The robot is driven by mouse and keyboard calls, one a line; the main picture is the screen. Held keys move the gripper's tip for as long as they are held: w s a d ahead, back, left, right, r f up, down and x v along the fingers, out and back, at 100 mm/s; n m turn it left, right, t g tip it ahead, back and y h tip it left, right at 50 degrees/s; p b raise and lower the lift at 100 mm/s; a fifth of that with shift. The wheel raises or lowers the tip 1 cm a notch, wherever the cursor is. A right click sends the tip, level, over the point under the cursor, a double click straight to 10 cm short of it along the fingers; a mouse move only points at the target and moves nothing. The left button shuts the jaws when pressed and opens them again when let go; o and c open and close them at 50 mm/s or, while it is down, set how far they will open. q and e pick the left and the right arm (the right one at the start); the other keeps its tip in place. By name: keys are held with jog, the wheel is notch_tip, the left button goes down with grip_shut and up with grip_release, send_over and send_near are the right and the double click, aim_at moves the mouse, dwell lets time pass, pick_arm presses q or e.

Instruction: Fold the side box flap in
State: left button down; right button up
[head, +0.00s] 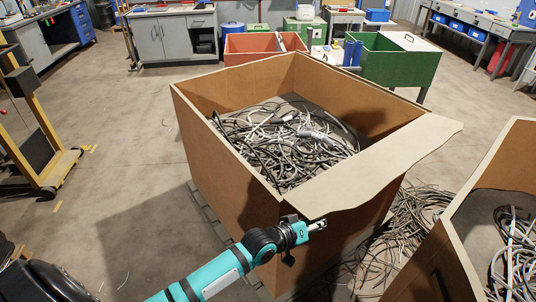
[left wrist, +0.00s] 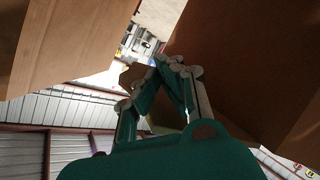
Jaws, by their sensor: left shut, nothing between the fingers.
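A large open cardboard box (head: 225,155) stands in the middle of the head view, with tangled cable scrap (head: 280,140) inside. Its side flap (head: 390,165) is folded outward on the right and lies roughly level, with a wavy outer edge. My left gripper (head: 318,226) is shut and empty, outside the box just below the near end of the flap. I cannot tell whether it touches the cardboard. In the left wrist view the shut fingers (left wrist: 172,62) show between brown cardboard surfaces. My right gripper is not in view.
A second cardboard box (head: 440,270) with cables stands at the lower right. Loose cables (head: 415,222) lie on the floor between the boxes. A green bin (head: 398,62) and a red bin (head: 250,46) stand behind. The floor at left is mostly clear.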

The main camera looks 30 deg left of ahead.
pick_arm(q)
jog(key=r+p, duration=0.1)
jog(key=r, duration=0.2)
jog(key=r+p, duration=0.1)
jog(key=r, duration=0.1)
jog(key=a+r+p, duration=0.1)
jog(key=r+p, duration=0.1)
jog(key=r, duration=0.1)
jog(key=shift+w+a+r, duration=0.1)
jog(key=shift+w+r, duration=0.25)
jog(key=w+a+r, duration=0.4)
jog(key=a+r, duration=0.2)
jog(key=a, duration=0.2)
jog(key=w+a+f+b, duration=0.6)
jog(key=a+f+b, duration=0.5)
jog(key=b, duration=0.8)
jog(key=s+a+r+p, duration=0.3)
jog(key=r+p, duration=0.3)
jog(key=r, duration=0.3)
jog(key=shift+s, duration=0.45)
jog(key=shift+a, duration=0.1)
